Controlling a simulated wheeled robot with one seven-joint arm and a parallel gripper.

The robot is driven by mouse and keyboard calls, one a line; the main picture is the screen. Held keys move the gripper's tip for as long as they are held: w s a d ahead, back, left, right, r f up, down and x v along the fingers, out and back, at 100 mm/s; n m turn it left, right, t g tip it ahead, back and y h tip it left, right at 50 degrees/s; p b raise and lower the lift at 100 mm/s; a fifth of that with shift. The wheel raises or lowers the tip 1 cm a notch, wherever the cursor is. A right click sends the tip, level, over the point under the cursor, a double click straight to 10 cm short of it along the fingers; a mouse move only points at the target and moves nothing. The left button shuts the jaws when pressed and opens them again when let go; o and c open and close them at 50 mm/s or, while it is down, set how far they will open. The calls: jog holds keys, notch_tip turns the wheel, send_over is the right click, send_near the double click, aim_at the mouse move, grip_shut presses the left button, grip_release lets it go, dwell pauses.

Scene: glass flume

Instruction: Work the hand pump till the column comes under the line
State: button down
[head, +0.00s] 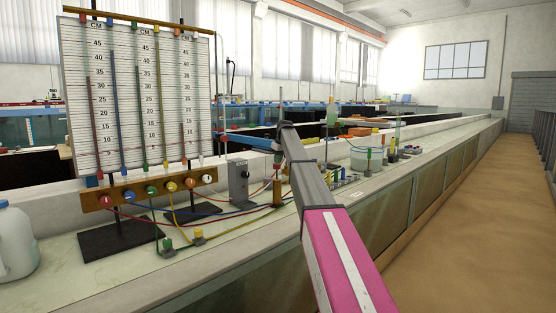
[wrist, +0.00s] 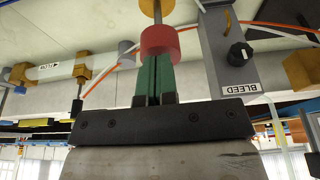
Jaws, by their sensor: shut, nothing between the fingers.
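A white scale board (head: 104,100) marked CM carries several upright coloured tubes at the left of the head view. Their columns stand at different heights; which line is meant is not clear. In the head view my arm hides part of this spot, above a brass cylinder (head: 278,192) on the bench.
A grey box (head: 238,184) with a black knob and BLEED label (wrist: 239,90) stands beside the pump. Hoses cross the bench (head: 240,228). A white jug (head: 14,242) stands at far left. A clear tub (head: 364,158) and small fittings lie beyond my arm. The right aisle is clear.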

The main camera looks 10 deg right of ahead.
jog(key=shift+f, duration=2.35)
notch_tip(320, 180, up, 5)
jog(key=shift+a+f, duration=0.1)
jog(key=shift+f, duration=0.1)
jog(key=v, duration=0.9)
jog(key=shift+r, duration=0.3)
dwell(1.2)
notch_tip(320, 180, up, 5)
send_over(278, 167)
jog(key=d, duration=0.2)
jog(key=shift+s+a, duration=0.1)
jog(key=shift+s, duration=0.25)
